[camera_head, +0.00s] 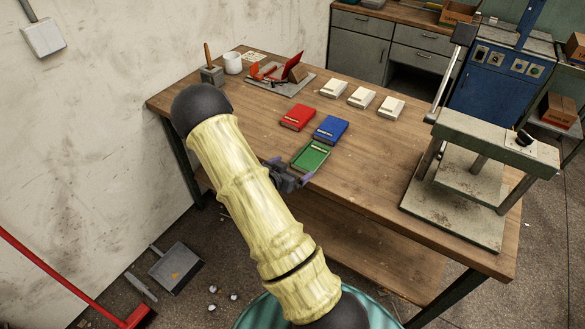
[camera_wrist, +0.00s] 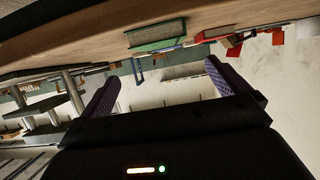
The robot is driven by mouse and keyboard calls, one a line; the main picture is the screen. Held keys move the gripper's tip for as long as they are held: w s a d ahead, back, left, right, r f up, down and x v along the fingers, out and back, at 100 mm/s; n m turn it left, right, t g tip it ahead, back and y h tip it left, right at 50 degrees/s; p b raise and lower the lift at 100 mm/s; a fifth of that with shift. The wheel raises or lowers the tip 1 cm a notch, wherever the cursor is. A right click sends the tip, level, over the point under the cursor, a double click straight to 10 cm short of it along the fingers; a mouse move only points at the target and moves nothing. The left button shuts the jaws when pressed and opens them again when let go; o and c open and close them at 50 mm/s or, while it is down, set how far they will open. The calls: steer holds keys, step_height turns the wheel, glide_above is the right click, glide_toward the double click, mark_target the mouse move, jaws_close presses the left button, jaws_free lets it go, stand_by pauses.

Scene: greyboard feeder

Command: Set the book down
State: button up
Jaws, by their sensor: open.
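The green book (camera_head: 312,155) lies flat on the wooden table near its front edge, and it also shows in the upside-down wrist view (camera_wrist: 155,36) against the tabletop. The blue book (camera_head: 330,128) lies just behind it, and the red book (camera_head: 297,117) is behind and to the left. My gripper (camera_head: 291,172) is at the table's front edge, just in front of the green book. In the wrist view my gripper (camera_wrist: 160,78) has its two purple-padded fingers wide apart with nothing between them.
Several pale blocks (camera_head: 361,97) sit behind the books on the table (camera_head: 375,165). A grey press (camera_head: 470,165) stands at the right end. A white cup (camera_head: 232,63) and a red-clamped fixture (camera_head: 280,75) are at the back left. The tabletop between books and press is clear.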

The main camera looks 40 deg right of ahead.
stand_by(0.3)
steer(key=a+r+n+t+y, duration=0.1)
steer(key=a+r+n+y, duration=0.2)
steer(key=a+y, duration=0.35)
steer(key=a+r+n+y, duration=0.3)
steer(key=a+r, duration=0.1)
steer(key=a, duration=0.5)
steer(key=s+a+r+n+g+y, duration=0.1)
steer(key=s+a+r+n, duration=0.2)
steer(key=s, duration=0.5)
steer(key=s+a+r+n+g+y, duration=0.2)
steer(key=s+a+r+n, duration=0.2)
steer(key=s, duration=0.4)
steer(key=shift+a+r, duration=0.15)
steer(key=shift+a, duration=0.3)
